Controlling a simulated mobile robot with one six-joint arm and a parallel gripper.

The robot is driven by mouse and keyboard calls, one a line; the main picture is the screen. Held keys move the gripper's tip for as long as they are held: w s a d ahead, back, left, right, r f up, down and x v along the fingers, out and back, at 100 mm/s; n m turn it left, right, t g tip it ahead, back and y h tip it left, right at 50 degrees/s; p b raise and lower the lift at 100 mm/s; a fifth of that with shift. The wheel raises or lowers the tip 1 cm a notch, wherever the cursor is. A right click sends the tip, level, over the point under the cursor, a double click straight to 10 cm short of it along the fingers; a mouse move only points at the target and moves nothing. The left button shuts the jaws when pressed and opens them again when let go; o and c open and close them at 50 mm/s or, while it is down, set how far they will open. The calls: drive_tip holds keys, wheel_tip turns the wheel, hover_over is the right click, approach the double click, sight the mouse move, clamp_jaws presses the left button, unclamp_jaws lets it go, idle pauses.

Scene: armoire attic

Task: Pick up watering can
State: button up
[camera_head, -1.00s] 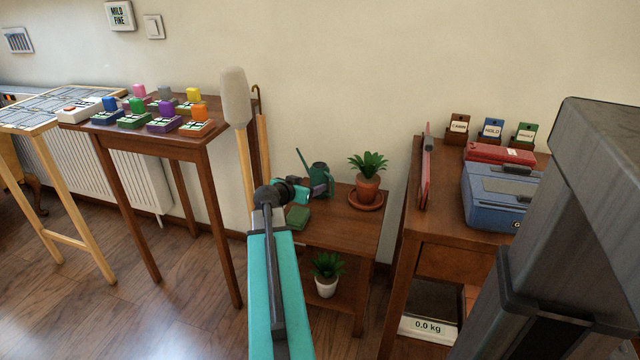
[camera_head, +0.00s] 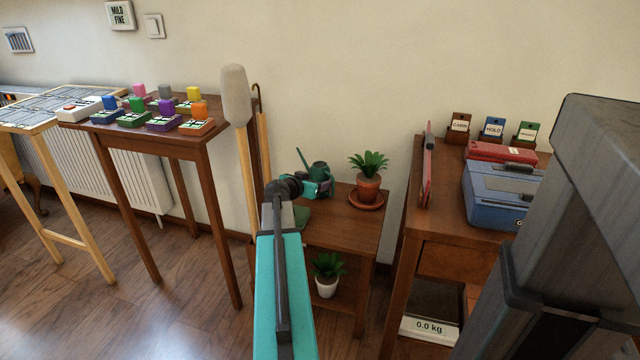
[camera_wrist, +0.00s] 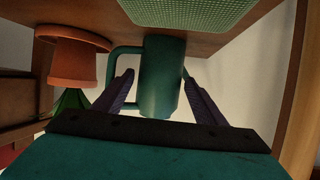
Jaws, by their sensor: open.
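The dark green watering can (camera_head: 319,171) stands on the small wooden side table (camera_head: 345,222), its spout pointing up and left. My gripper (camera_head: 314,187) is in front of it and partly hides its body. In the wrist view, where the scene appears upside down, the can's body (camera_wrist: 160,75) is between the two open purple fingers of my gripper (camera_wrist: 157,76). A loop handle shows at the can's left there, and the left finger overlaps the handle area. I cannot tell whether either finger touches the can.
A potted plant (camera_head: 367,190) on a saucer stands right of the can; its pot (camera_wrist: 70,60) is close in the wrist view. Another plant (camera_head: 327,285) is on the lower shelf. A pale-headed pole (camera_head: 235,95) rises at left.

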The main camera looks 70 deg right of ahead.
sight(317, 168)
drive_tip(key=shift+d+f, duration=0.2)
drive_tip(key=shift+d, duration=0.15)
idle(0.3)
drive_tip(key=shift+r, duration=0.1)
drive_tip(key=c, duration=1)
drive_tip(key=shift+c, duration=0.2)
drive_tip(key=shift+r+p, duration=1.45)
drive_tip(key=shift+r, duration=3.55)
